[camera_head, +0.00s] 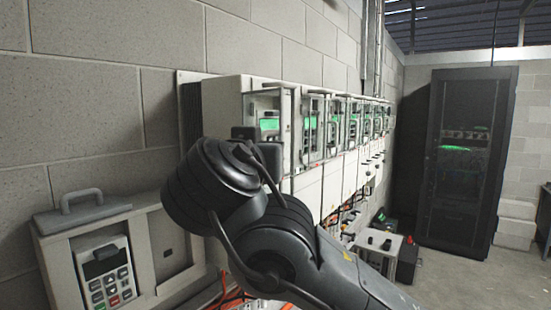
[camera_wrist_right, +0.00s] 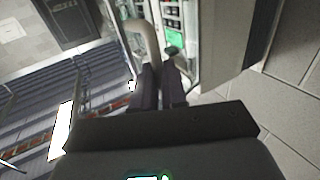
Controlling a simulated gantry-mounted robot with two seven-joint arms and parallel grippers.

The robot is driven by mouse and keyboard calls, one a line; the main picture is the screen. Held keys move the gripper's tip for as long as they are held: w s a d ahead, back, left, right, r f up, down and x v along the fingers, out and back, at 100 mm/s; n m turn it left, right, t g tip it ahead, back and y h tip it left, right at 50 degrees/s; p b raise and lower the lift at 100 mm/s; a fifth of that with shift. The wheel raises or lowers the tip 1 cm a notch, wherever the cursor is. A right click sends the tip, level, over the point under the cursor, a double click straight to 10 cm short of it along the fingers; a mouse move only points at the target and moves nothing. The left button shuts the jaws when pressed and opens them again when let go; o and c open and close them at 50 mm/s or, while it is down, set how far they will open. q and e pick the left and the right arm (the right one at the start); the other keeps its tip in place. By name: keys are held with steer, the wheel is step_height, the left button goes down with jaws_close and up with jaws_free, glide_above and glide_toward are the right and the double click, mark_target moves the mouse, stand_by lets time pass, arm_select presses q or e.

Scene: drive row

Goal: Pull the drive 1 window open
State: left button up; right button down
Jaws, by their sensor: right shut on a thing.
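Drive 1 is the nearest grey cabinet (camera_head: 222,108) of the row on the wall, with a clear window (camera_head: 268,105) in front of a lit green display. My right arm covers its lower part in the head view, and the right fingertips are hidden there. In the right wrist view my right gripper (camera_wrist_right: 160,85) is shut on a pale curved handle (camera_wrist_right: 143,38). The clear window (camera_wrist_right: 182,45) and green display show just beside the fingers. I cannot tell how far the window stands from its cabinet. My left gripper is not in view.
More drives with green displays (camera_head: 353,125) continue along the wall. A grey panel with a keypad (camera_head: 104,278) and a top handle is at lower left. A dark rack (camera_head: 462,150) stands at the back right. Open floor (camera_head: 440,270) lies in front of it.

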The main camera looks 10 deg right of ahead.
steer(key=shift+w+f+h, duration=0.25)
steer(key=shift+f+h, duration=0.05)
steer(key=shift+f, duration=0.05)
steer(key=shift+d, duration=0.1)
steer(key=c, duration=1.4)
jaws_free()
steer(key=shift+c, duration=0.2)
steer(key=shift+o, duration=1.4)
steer(key=shift+r, duration=0.2)
steer(key=shift+s, duration=0.15)
steer(key=b+v, duration=0.2)
steer(key=v, duration=0.8)
steer(key=shift+s+a+b, duration=0.25)
steer(key=shift+s+b, duration=0.05)
steer(key=shift+b, duration=0.1)
